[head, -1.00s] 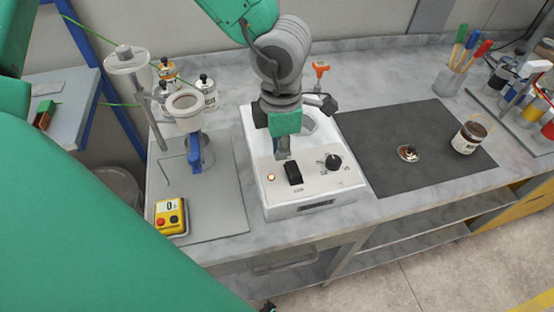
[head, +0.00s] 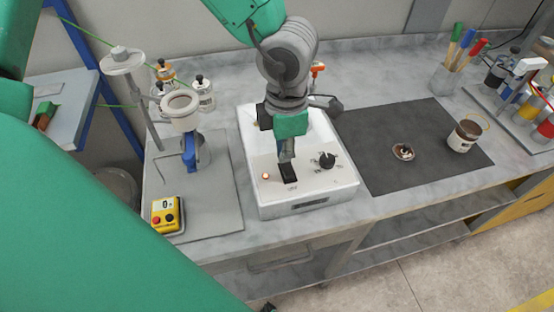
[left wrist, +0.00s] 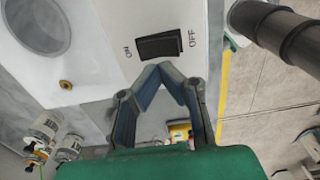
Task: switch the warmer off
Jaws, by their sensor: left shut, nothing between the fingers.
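The warmer (head: 330,187) is a white box on the bench, with a black rocker switch (head: 289,174), a small glowing indicator light (head: 266,176) and a black knob (head: 326,160) on its front panel. My left gripper (head: 286,158) points down over the panel, its fingertips at the far end of the switch. In the left wrist view, the shut, empty fingertips (left wrist: 166,68) are beside the switch (left wrist: 159,44), which has ON at its left and OFF at its right. I cannot tell whether they touch it or which way it is tilted. My right gripper is not in view.
A stand with a cup (head: 181,105) and a yellow button box (head: 167,215) are left of the warmer. A dark mat (head: 410,125) to the right carries a small dish (head: 403,152) and a jar (head: 464,136). The bench's front edge is close to the warmer.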

